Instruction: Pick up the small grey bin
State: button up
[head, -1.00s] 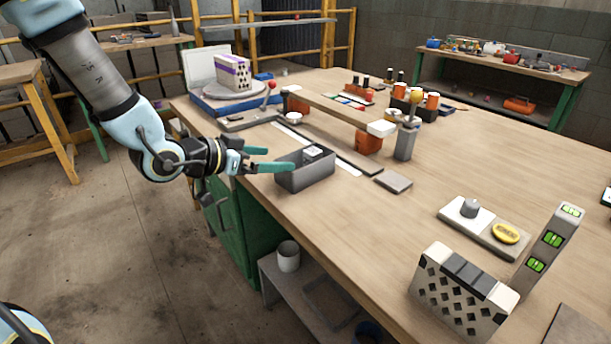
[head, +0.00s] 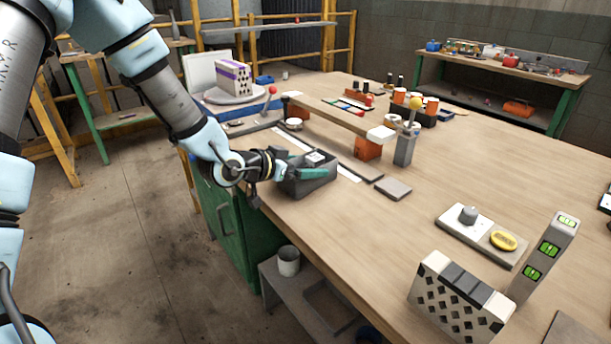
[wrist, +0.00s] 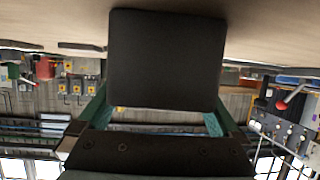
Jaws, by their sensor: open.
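The small grey bin (head: 316,187) stands on the near left edge of the wooden workbench, with a small pale item (head: 315,157) inside it. My gripper (head: 306,168) is level at the bin, coming from the left, with its teal fingers open. One finger runs along the bin's near side; the far finger is mostly hidden. In the wrist view, a dark flat face of the bin (wrist: 165,58) fills the middle between the two fingers (wrist: 160,112). I cannot tell whether either finger touches it.
A raised wooden bar on orange blocks (head: 340,112) stands behind the bin. A perforated brick (head: 455,300) stands at the front right. The bench between is clear.

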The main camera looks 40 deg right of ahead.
jog(key=shift+c, duration=0.2)
jog(key=c, duration=1)
jog(key=shift+o, duration=0.2)
jog(key=shift+r, duration=0.1)
